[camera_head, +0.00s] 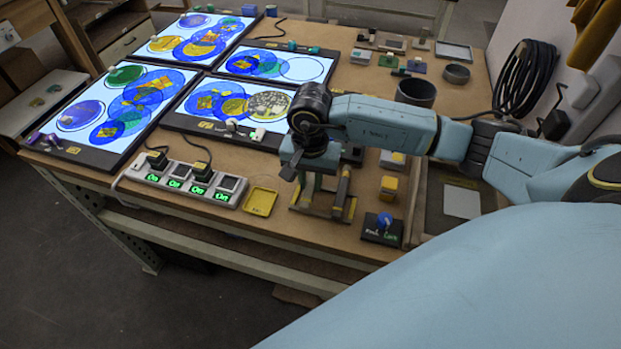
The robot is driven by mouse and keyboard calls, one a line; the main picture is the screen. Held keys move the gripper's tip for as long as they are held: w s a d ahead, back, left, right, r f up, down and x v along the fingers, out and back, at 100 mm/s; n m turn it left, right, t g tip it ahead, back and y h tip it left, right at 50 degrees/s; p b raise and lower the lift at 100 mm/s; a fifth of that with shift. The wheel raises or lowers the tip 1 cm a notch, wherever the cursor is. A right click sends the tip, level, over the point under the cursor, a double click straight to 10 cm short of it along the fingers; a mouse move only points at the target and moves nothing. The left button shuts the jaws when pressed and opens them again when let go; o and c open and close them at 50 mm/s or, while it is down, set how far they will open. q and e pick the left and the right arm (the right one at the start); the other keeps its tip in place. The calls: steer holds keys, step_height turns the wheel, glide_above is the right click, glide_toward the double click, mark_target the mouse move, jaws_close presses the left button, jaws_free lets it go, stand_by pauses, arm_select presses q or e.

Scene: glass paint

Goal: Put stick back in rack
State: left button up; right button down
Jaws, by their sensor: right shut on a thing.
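My right gripper (300,172) points down at the front middle of the table, its arm coming in from the right. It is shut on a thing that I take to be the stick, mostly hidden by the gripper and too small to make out. A small rack (322,212) with yellowish parts stands on the table right at and below the gripper. I cannot tell whether the stick touches the rack. My left gripper is not in view.
Several lit panels (125,103) with blue and yellow glass circles fill the table's left. A switched power strip (182,182) and a yellow tray (261,201) lie left of the rack. A dark box with a blue knob (384,222) and small yellow-topped blocks (389,186) stand right.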

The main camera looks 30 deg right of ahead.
steer(key=shift+f+b, duration=0.35)
steer(key=shift+b, duration=0.05)
stand_by(0.5)
steer(key=c, duration=1.2)
jaws_free()
steer(key=shift+r, duration=0.1)
step_height(320, 180, up, 13)
steer(key=shift+r, duration=0.15)
